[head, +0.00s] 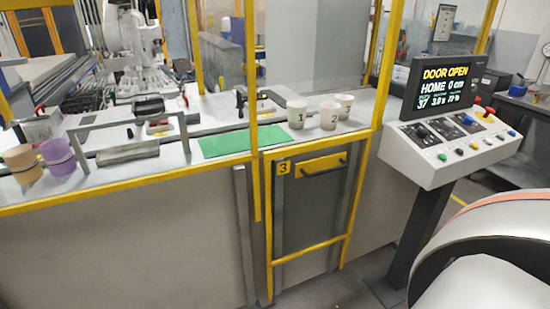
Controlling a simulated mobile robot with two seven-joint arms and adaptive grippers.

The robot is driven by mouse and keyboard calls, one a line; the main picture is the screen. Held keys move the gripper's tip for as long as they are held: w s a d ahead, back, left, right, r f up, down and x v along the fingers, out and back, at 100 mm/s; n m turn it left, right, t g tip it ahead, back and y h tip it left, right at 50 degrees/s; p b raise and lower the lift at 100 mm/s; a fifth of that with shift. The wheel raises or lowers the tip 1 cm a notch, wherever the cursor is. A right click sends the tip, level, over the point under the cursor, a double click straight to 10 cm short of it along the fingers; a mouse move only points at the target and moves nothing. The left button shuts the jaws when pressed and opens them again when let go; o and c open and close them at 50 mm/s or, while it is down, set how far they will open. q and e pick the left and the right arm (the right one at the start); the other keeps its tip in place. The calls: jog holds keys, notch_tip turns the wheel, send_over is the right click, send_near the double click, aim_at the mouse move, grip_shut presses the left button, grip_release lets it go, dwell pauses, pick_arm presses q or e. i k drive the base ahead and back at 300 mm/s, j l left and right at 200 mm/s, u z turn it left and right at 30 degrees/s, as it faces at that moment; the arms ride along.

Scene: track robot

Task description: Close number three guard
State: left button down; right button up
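The number three guard (311,212) is a dark grey panel in a yellow frame, right of centre in the head view. A yellow plate marked 3 (283,168) is at its upper left. A dark bar handle (325,165) sits on a yellow strip along its top. The panel stands below worktop height, between yellow posts. The space above it shows the cups and worktop behind; I cannot tell whether clear glazing fills it. The screen (443,84) on the right reads DOOR OPEN. Neither of my grippers is in view.
A control console (455,145) on a dark post stands right of the guard. Numbered cups (297,115) and a green mat (226,143) are on the worktop (185,165) behind. Purple (58,157) and tan (22,164) cups are at far left. Floor shows between guard and console.

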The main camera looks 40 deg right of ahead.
aim_at(314, 167)
jog(key=z, duration=1.55)
